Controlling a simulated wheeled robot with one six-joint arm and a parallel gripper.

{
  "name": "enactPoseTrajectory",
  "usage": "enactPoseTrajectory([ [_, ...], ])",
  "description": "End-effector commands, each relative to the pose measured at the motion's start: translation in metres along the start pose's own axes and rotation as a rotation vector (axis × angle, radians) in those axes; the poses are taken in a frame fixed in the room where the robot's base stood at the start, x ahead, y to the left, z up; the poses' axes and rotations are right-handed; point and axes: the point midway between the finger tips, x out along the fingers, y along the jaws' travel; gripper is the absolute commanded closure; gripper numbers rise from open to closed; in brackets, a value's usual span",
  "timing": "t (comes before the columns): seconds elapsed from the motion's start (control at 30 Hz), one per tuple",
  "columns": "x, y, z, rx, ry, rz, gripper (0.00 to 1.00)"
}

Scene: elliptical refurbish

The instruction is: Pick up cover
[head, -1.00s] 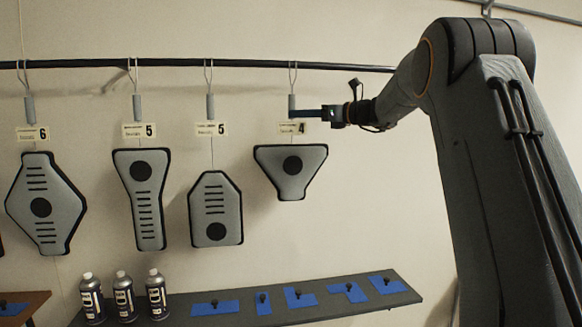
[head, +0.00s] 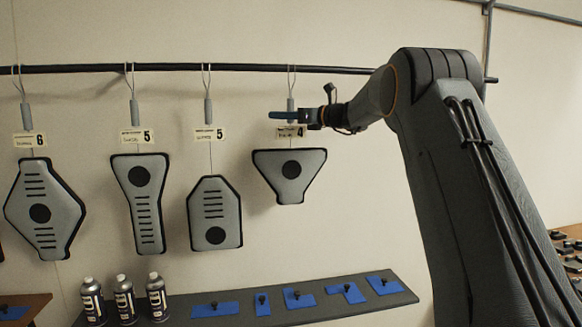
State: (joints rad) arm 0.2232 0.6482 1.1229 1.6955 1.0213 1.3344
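Several grey covers with black edges hang by wires from a dark rail. The nearest to my gripper is a short trapezoid cover (head: 290,174) with a black disc, under a tag marked 4 (head: 292,132). I cannot tell whether the fingers are closed on the handle. Further left hang a short cover (head: 214,213) and a long cover (head: 143,203), both tagged 5, and a diamond-shaped cover (head: 45,208) tagged 6.
A dark shelf (head: 250,309) below holds several blue pads with black knobs (head: 299,298) and three spray cans (head: 124,300) at its left. The rail (head: 170,67) runs along the wall above. Dark parts (head: 568,250) lie on a surface at the right edge.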

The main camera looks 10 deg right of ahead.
Motion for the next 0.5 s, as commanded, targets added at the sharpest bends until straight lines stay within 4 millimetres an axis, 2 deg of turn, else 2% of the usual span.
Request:
enactPoseTrajectory([
  [0.1, 0.0091, 0.0004, 0.0002, 0.001, 0.0, 0.001, 0.6],
  [0.3, 0.0092, -0.0001, -0.001, 0.001, 0.0, 0.0, 0.62],
  [0.5, 0.009, -0.0001, -0.0009, 0.001, 0.0, 0.0, 0.95],
])
